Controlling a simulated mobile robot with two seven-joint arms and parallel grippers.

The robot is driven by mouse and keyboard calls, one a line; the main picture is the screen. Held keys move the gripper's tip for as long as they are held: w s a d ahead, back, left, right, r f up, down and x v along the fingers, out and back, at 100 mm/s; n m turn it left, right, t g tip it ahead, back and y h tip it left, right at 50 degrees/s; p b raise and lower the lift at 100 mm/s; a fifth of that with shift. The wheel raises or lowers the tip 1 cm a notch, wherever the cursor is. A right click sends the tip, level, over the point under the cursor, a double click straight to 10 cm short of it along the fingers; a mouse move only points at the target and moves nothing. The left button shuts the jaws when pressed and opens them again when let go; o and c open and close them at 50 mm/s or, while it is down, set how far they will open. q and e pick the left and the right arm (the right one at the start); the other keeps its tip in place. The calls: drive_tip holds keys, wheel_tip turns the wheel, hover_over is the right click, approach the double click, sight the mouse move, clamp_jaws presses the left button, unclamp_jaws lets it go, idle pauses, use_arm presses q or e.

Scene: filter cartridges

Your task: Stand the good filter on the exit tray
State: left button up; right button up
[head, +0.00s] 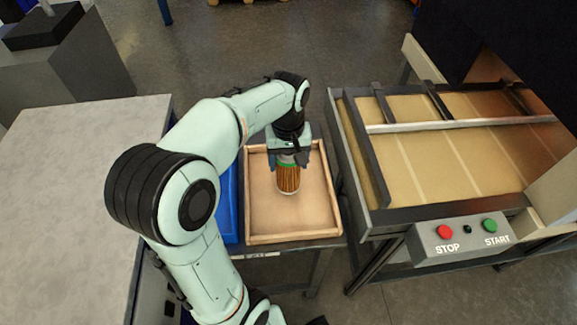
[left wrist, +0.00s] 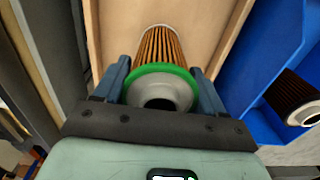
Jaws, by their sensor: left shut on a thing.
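The good filter (head: 288,178) has orange-brown pleats, a green ring and a pale end cap. My left gripper (head: 289,160) is shut on it near the green ring and holds it roughly upright over the wooden exit tray (head: 262,239). In the left wrist view the filter (left wrist: 160,50) sits between the two blue-grey fingers of the left gripper (left wrist: 162,85), with its grey open end towards the camera. I cannot tell whether its lower end touches the tray floor. My right gripper is not in view.
A blue bin (left wrist: 262,82) beside the tray holds a dark-pleated filter (left wrist: 297,97). A conveyor (head: 440,160) with a control box (head: 462,239) stands right of the tray. A grey table (head: 70,200) is at left. The tray's floor around the filter is clear.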

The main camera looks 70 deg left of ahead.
use_arm(q)
drive_tip(key=shift+f, duration=1.2)
drive_tip(key=o, duration=1.1)
drive_tip(key=shift+f, duration=0.15)
wheel_tip(320, 180, up, 12)
drive_tip(key=shift+r+p, duration=0.2)
drive_tip(key=shift+p, duration=0.95)
